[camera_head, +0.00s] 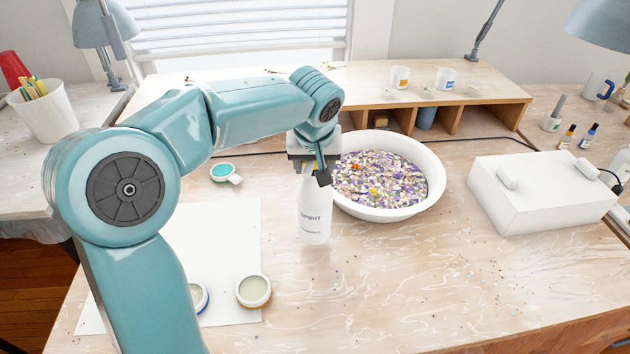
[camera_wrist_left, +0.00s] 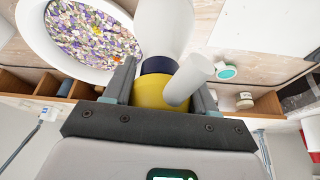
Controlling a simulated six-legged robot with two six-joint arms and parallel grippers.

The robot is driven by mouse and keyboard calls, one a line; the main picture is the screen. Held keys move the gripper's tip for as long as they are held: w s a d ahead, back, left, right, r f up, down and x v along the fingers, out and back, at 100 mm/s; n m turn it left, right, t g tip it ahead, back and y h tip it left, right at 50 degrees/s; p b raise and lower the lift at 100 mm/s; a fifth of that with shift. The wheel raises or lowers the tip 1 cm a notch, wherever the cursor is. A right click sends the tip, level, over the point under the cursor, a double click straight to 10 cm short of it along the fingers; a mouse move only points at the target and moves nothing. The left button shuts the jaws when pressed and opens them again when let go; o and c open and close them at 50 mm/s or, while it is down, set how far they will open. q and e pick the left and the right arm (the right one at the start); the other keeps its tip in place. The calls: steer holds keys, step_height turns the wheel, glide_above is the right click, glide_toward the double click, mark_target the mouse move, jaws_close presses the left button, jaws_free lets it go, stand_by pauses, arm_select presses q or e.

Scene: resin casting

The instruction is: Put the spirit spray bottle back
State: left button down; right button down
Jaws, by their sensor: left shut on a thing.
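The spirit spray bottle (camera_head: 314,212) is white with dark lettering and stands upright at the middle of the table, left of the white bowl. My left gripper (camera_head: 318,170) is shut on its upper part from above. In the left wrist view the left gripper (camera_wrist_left: 160,88) has its fingers on either side of the yellow part of the bottle head, with a dark collar and the white bottle body (camera_wrist_left: 166,25) beyond. Whether the bottle's base touches the table is hard to tell. My right gripper is not in view.
A white bowl (camera_head: 433,186) of flower petals stands close on the right. A white box (camera_head: 540,205) is farther right. A wooden shelf (camera_head: 350,83) with cups runs along the back. Round moulds (camera_head: 254,291) lie on a white sheet (camera_head: 235,235) at left. The front middle table is clear.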

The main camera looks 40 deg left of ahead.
mark_target(314, 179)
arm_select(q)
steer(key=f, duration=0.3)
steer(key=shift+s+d+f, duration=0.1)
steer(key=shift+s+f, duration=0.1)
steer(key=shift+f, duration=0.15)
steer(key=shift+w+f, duration=0.2)
steer(key=shift+s, duration=0.1)
steer(key=shift+s+b, duration=0.1)
steer(key=shift+b, duration=0.2)
steer(key=shift+f, duration=0.1)
steer(key=shift+c, duration=1.7)
jaws_free()
